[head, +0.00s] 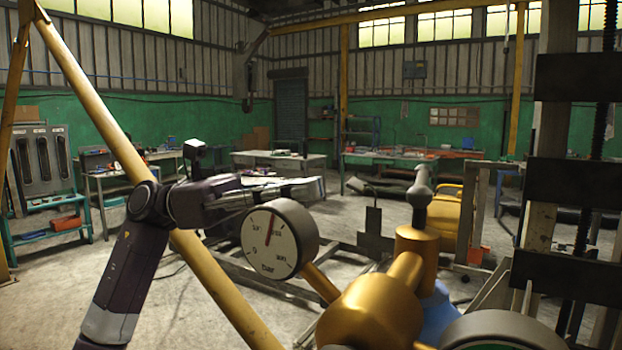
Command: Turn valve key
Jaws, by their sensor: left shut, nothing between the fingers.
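A grey key-like handle (420,192) stands upright on a gold valve body (416,250), right of centre in the head view. I take it to be the valve key. A round gauge (270,245) marked "bar", with a red needle, sits left of the valve on a gold pipe. My left gripper (318,188) is just above and behind the gauge in the picture, pointing right towards the handle. It is shut and empty, with a visible gap to the handle. Its lower side is partly hidden by the gauge. My right gripper is not in view.
A second round gauge (500,332) is cut off at the bottom edge. A yellow sloping beam (110,115) crosses the left side. A dark column frame (565,180) stands at right. Workbenches (280,160) line the back, with open concrete floor between.

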